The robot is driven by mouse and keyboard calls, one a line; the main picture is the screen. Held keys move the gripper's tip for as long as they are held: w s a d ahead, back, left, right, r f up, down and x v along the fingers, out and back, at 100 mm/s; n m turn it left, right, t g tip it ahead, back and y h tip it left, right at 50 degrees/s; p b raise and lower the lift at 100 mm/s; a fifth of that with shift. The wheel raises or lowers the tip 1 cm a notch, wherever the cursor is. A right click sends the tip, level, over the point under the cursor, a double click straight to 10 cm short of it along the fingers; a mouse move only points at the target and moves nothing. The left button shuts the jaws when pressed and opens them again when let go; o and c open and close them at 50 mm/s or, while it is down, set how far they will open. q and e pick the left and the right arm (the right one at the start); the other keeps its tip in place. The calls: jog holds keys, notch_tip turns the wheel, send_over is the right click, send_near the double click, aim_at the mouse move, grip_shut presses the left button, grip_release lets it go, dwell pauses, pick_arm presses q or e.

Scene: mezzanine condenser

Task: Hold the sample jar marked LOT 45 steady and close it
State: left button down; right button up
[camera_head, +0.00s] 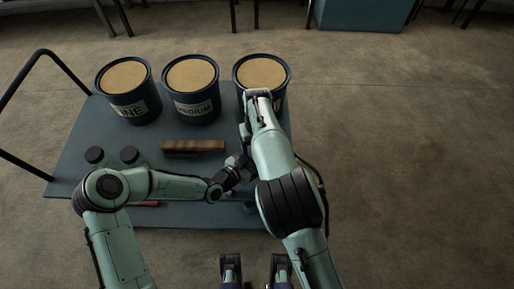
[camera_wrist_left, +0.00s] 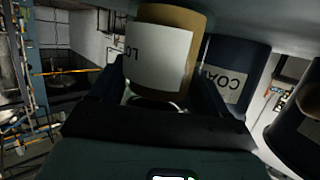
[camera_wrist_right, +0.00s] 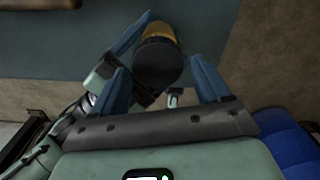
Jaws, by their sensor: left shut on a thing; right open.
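The jar (camera_wrist_left: 158,58), with tan contents and a white label whose visible letters begin "LO", is between the fingers of my left gripper (camera_wrist_left: 160,88), shut on it. The lot number is not readable. In the right wrist view the jar's dark round top (camera_wrist_right: 157,62) faces the camera, with a tan edge behind it. I cannot tell if this top is a seated lid. My right gripper (camera_wrist_right: 161,85) is open, its two blue fingers on either side of the top and apart from it. In the head view my arms hide the jar.
The blue-grey cart (camera_head: 75,145) carries buckets marked FINE (camera_head: 128,95), MEDIUM (camera_head: 192,92) and a third (camera_head: 270,75), partly hidden. A brown block (camera_head: 193,148) lies mid-deck. A rail (camera_head: 65,65) edges the cart.

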pick_arm(q)
jog(key=shift+f, duration=0.2)
pick_arm(e)
jog(key=r, duration=0.1)
jog(key=a+r, duration=0.1)
jog(key=shift+s+r, duration=0.15)
jog(key=shift+r, duration=0.15)
pick_arm(q)
jog(key=shift+s, duration=0.1)
pick_arm(e)
jog(key=shift+d+r, duration=0.15)
jog(key=shift+d, duration=0.05)
jog(key=shift+c, duration=0.3)
